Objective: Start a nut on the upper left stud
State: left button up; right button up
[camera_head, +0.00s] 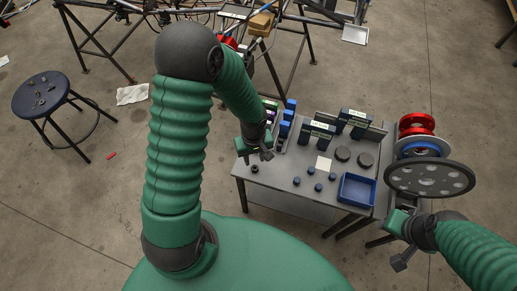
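My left gripper (257,155) is over the left end of the grey table, with its two fingers apart and nothing visible between them. A small dark ring-like piece (255,169), possibly a nut, lies on the table just below it. Several small dark blue pieces (311,171) lie nearer the table's middle; they are too small to identify. My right gripper (402,257) is at the lower right, below a grey disc with holes (430,179); its finger opening is unclear. I cannot make out the upper left stud.
The grey table (270,180) bears a blue tray (357,189), two black round pieces (343,153), blue bins (285,128) and dark blue boxes (319,133). A red wheel (416,124) stands right of it. A tube frame (130,15) is behind; a stool (40,95) stands left.

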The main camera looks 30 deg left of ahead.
aim_at(255, 166)
pick_arm(q)
jog(key=shift+f, duration=0.15)
notch_tip(255, 166, down, 7)
jog(key=b, duration=0.6)
jog(key=shift+b, duration=0.35)
grip_shut()
